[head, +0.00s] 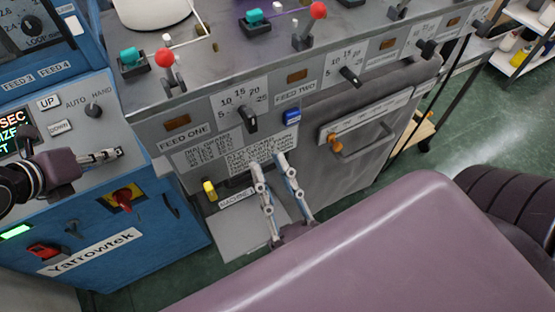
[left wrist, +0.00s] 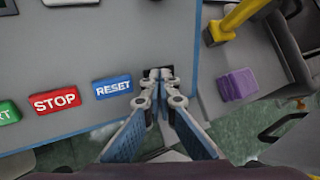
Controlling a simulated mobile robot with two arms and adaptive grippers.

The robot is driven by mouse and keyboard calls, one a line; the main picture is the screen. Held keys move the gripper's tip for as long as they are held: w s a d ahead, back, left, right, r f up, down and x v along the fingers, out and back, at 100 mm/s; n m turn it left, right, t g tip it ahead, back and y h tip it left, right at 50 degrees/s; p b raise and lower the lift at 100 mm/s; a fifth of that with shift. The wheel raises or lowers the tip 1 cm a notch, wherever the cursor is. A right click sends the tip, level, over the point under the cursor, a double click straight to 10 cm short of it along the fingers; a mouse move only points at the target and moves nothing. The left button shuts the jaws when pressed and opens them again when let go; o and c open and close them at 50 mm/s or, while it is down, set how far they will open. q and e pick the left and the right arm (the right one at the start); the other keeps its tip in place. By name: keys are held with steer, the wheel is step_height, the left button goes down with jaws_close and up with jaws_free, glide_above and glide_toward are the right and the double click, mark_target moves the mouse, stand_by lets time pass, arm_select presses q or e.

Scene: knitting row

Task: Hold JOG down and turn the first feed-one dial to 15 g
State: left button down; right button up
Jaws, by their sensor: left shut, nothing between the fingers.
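The first feed dial (head: 249,120), a black knob under a 5-to-25 scale, is right of the FEED ONE label (head: 182,138). I cannot tell which number it points at. My right gripper (head: 268,161) is open, its two fingers apart, below the dial and apart from it in the picture. My left gripper (head: 118,153) is shut at the right edge of the blue control cabinet. In the left wrist view its fingertips (left wrist: 158,84) are together over a dark square spot right of the RESET button (left wrist: 112,87). No JOG label is readable; the fingers partly cover that spot.
A blue button (head: 292,117) is right of the dial, and a second dial (head: 350,76) is further right. Red-knobbed levers (head: 165,58) stand above the front panel. A red switch on a yellow plate (head: 122,197) is below my left gripper.

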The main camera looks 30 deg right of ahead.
steer(key=shift+v, duration=1.6)
steer(key=v, duration=1.2)
arm_select(q)
steer(key=shift+s+r+p, duration=0.45)
steer(key=shift+s+r, duration=0.05)
steer(key=shift+r, duration=0.25)
steer(key=s+r+p, duration=0.1)
steer(key=s+r, duration=0.1)
steer(key=r, duration=0.1)
steer(key=shift+s+r, duration=0.1)
steer(key=shift+s, duration=0.25)
arm_select(e)
step_height(320, 180, up, 2)
steer(key=shift+r, duration=0.1)
